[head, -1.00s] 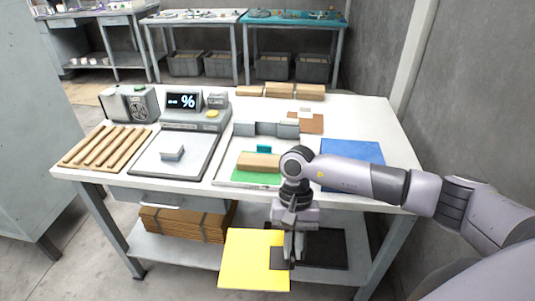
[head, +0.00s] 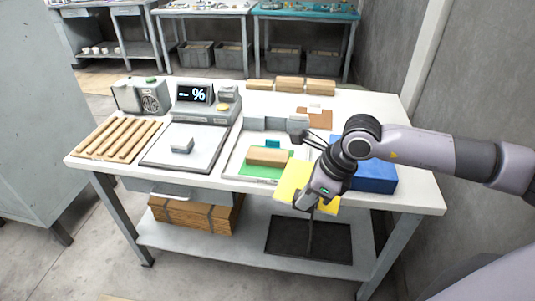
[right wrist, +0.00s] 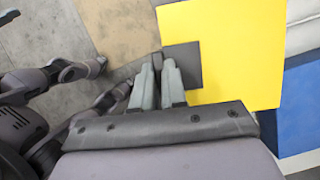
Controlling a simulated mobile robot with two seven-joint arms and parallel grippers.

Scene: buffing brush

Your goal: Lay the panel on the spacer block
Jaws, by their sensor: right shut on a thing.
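The panel (head: 290,180) is a flat yellow sheet with a dark grey patch at one edge. My right gripper (head: 305,199) is shut on this edge and holds the panel tilted at the table's front edge, partly hiding it. In the right wrist view the fingers (right wrist: 158,68) meet the grey patch, and the panel (right wrist: 232,55) spreads to the right. A blue block (head: 376,179), which looks like the spacer block, sits at the table's right front, partly behind my right arm. My left gripper is not seen.
Left of the panel, a wooden block (head: 268,156) lies on a green mat (head: 252,172) in a pale tray. A scale (head: 170,158) and a rack of wooden rods (head: 118,139) are farther left. A lower shelf (head: 190,241) runs underneath.

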